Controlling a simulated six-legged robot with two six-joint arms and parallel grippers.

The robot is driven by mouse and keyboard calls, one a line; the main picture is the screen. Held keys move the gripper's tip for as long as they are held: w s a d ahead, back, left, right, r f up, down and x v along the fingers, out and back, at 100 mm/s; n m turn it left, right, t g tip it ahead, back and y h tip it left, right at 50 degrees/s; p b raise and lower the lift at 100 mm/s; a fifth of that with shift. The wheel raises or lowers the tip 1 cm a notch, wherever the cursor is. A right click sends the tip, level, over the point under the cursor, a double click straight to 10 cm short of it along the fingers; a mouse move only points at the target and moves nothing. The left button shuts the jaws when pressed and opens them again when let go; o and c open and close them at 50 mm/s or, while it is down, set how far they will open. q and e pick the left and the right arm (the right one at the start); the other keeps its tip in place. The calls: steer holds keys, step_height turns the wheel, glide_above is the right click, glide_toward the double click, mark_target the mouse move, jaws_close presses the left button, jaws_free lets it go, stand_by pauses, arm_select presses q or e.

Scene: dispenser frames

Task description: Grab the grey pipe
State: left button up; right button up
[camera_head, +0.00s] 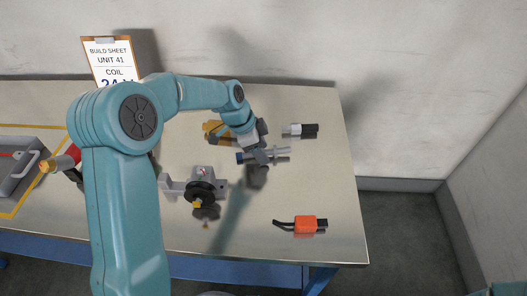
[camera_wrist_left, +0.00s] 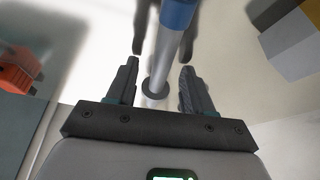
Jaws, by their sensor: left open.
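The grey pipe (camera_head: 279,152) lies on the table near its middle, with a blue part (camera_head: 241,157) at its left end. My left gripper (camera_head: 263,150) is over the pipe, its jaws open. In the left wrist view, the grey pipe (camera_wrist_left: 168,55) runs between the two open fingers (camera_wrist_left: 160,72), with its blue part at the top and a dark ring near the palm. A gap shows on each side of the pipe. Part of the pipe is hidden by the gripper in the head view. My right gripper is not in view.
A grey fixture with a black knob (camera_head: 200,189) stands left of the pipe. A yellow part (camera_head: 213,126) is partly hidden by my arm. The right table edge is clear.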

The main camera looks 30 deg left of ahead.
arm_select(q)
jaws_close()
stand_by(0.7)
